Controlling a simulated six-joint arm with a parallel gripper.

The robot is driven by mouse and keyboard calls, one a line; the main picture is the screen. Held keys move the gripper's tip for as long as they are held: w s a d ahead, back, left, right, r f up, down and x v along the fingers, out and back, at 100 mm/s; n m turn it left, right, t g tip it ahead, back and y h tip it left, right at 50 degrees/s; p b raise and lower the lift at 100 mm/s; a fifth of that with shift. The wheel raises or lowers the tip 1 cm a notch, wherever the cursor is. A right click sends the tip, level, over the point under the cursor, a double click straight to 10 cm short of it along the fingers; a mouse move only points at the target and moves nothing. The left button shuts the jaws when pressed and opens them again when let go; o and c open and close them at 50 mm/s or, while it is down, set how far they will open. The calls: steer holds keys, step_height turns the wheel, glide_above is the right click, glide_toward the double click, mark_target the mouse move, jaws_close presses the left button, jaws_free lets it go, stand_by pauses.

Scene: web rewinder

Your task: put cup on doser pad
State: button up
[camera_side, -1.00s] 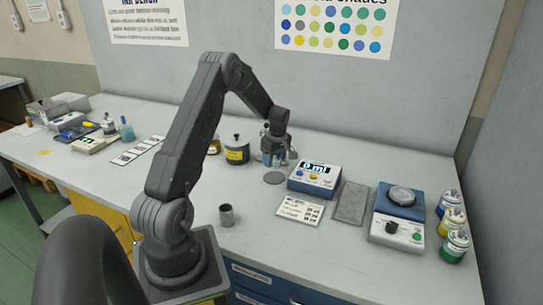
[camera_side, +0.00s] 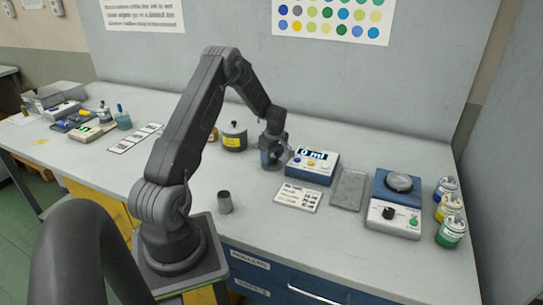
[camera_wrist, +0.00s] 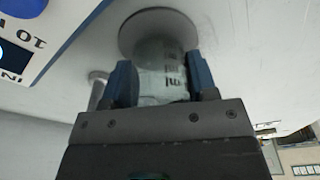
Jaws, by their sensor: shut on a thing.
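My gripper (camera_side: 270,157) is shut on a clear cup (camera_wrist: 160,82) with dark markings, low over the bench beside the doser. In the wrist view, the cup is between my two dark fingers (camera_wrist: 162,84). The doser pad (camera_wrist: 128,36) is a grey disc just beyond the cup, partly hidden by it. In the side view, the cup and fingers cover most of the pad. I cannot tell whether the cup's base touches the pad. The doser (camera_side: 312,166) is a blue and white box with a display reading 0 ml, just right of my gripper.
Paint jars (camera_side: 450,213) line the right edge.

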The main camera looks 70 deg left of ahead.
steer(key=shift+f, duration=0.4)
steer(key=o, duration=1.3)
step_height(320, 180, up, 11)
stand_by(1.1)
